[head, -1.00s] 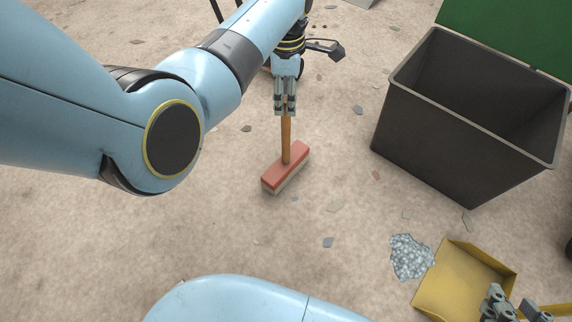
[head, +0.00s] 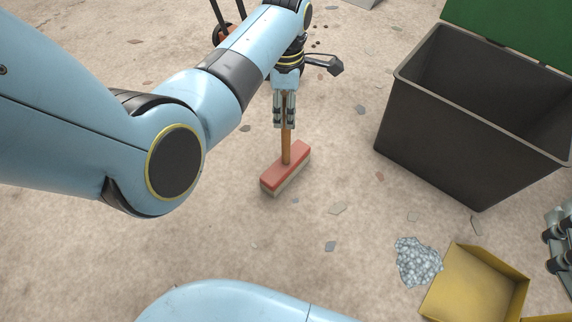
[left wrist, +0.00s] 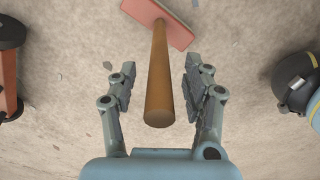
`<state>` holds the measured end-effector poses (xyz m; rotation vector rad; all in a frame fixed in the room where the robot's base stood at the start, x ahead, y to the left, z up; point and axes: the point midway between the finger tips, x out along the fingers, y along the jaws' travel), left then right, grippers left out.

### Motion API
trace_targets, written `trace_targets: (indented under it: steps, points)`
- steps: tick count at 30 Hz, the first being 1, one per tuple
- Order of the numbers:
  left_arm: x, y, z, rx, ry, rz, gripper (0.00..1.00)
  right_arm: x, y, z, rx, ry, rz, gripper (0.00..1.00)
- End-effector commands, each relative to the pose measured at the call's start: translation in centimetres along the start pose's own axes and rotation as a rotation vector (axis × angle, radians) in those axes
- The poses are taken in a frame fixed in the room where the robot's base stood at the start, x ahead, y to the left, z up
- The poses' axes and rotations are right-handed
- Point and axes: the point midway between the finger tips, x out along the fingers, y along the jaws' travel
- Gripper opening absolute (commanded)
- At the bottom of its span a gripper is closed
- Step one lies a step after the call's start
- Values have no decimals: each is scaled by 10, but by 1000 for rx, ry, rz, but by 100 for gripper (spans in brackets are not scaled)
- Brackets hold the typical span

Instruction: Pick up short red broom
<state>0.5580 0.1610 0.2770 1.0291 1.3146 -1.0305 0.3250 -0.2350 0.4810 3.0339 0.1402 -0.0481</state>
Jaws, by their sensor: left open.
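The short red broom has a red head (head: 287,166) resting on the ground and a wooden handle (head: 286,142) standing up from it. My left gripper (head: 285,122) is at the upper part of the handle. In the left wrist view the handle (left wrist: 159,85) stands between the two open fingers of my left gripper (left wrist: 160,88), with a gap on each side. The red head (left wrist: 160,20) shows beyond it at the top. My right gripper (head: 556,245) is partly in view at the right edge; its fingers are too cut off to judge.
A dark open bin (head: 455,135) with a green lid (head: 515,35) stands at the right. A yellow dustpan (head: 475,288) lies at the lower right beside a pile of grey gravel (head: 418,262). Flat stone chips are scattered around. The ground around the broom head is clear.

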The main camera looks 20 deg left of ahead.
Motion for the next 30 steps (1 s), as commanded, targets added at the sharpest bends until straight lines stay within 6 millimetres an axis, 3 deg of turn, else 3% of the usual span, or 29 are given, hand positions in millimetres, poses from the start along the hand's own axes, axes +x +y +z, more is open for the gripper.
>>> trace_targets:
  steps: [7,18,30]
  points:
    - [0,0,0,0,0,1,48,1,0,-2,-1,6,0,36]
    - [0,0,0,0,0,0,0,0,0,-1,0,4,0,36]
    - [-1,0,0,0,0,1,0,0,0,-1,0,-1,0,36]
